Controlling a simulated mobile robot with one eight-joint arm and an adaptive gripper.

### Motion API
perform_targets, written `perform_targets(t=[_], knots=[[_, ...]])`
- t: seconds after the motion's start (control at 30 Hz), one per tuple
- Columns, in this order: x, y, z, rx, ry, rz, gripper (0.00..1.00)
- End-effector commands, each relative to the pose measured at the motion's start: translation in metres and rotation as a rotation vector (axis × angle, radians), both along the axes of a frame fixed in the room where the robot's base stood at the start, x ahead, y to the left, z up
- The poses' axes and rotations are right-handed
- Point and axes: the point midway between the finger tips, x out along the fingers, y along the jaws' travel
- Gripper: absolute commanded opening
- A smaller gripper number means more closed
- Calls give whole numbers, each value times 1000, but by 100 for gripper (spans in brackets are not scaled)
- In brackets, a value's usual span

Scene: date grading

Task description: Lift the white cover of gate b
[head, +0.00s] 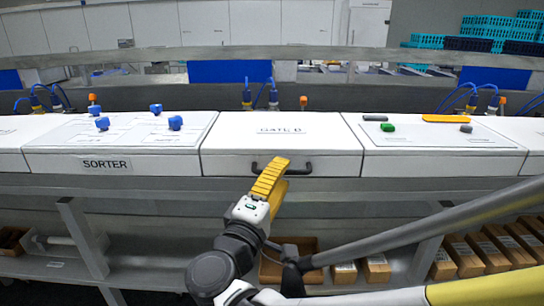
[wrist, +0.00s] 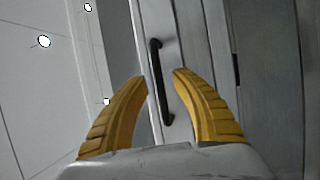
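The white cover (head: 282,130), with a label that seems to read GATE B, lies flat and closed in the middle of the machine in the head view. A black bar handle (head: 281,168) sits on its front face. The handle also shows in the wrist view (wrist: 156,85), running between the two yellow fingers. My gripper (head: 270,172) is in front of the cover, at the handle. In the wrist view (wrist: 160,75) its fingers are spread apart, with one on each side of the handle's lower end. I cannot tell whether either finger touches it.
The SORTER panel (head: 60,140) with blue knobs adjoins the cover on the left. A panel (head: 440,155) with green, grey and orange parts adjoins it on the right. A grey rail (head: 130,185) runs below. Cardboard boxes (head: 465,257) stand on the lower shelf.

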Motion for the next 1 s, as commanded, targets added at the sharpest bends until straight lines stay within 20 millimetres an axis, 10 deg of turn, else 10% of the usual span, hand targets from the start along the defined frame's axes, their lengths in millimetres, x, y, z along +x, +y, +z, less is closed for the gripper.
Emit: perform_targets(t=[0.4, 0.53, 1.0], knots=[[11, -6, 2, 0, 1, 0, 32], [11, -6, 2, 0, 1, 0, 0], [9, -6, 22, 2, 46, 0, 0]])
